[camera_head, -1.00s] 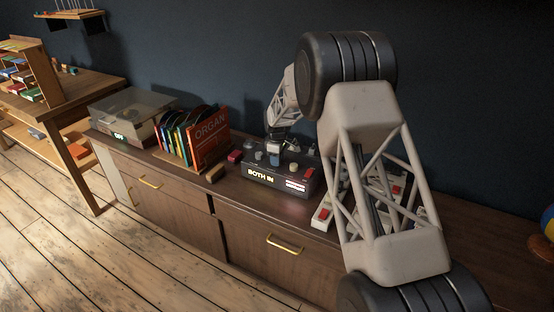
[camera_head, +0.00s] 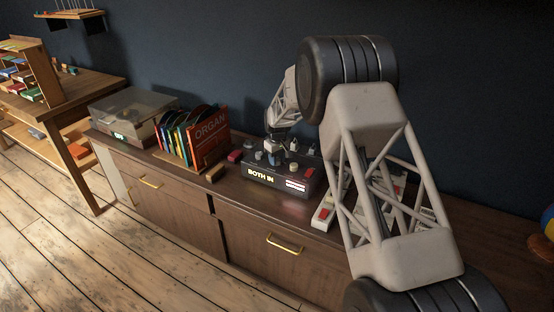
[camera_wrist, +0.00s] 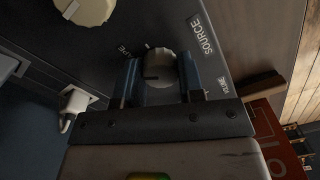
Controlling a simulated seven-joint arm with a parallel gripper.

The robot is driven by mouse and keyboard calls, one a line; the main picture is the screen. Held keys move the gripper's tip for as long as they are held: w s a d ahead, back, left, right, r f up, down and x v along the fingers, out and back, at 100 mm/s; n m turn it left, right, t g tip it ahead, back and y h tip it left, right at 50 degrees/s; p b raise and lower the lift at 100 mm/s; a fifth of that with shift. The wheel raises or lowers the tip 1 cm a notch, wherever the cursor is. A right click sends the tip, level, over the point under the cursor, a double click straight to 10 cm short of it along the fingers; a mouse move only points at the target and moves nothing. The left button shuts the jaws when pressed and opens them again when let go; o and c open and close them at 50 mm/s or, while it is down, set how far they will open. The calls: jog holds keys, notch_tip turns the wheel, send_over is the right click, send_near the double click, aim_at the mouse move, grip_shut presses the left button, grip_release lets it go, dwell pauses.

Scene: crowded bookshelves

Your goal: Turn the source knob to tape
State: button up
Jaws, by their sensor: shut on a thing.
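The fingers hide part of the knob's sides. In the head view the dark control box (camera_head: 283,176) has a lit display reading BOTH IN, and my gripper (camera_head: 276,154) is over its top.
Another pale knob (camera_wrist: 85,10) and a white plug (camera_wrist: 74,102) are close by in the wrist view. A record rack (camera_head: 197,140) and a turntable (camera_head: 132,112) stand left of the box. A white unit with red buttons (camera_head: 324,212) stands to the right.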

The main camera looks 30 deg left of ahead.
jog(key=shift+m, duration=1.1)
jog(key=o, duration=0.9)
jog(key=shift+r, duration=0.2)
jog(key=shift+r, duration=3.75)
jog(key=shift+d, duration=0.1)
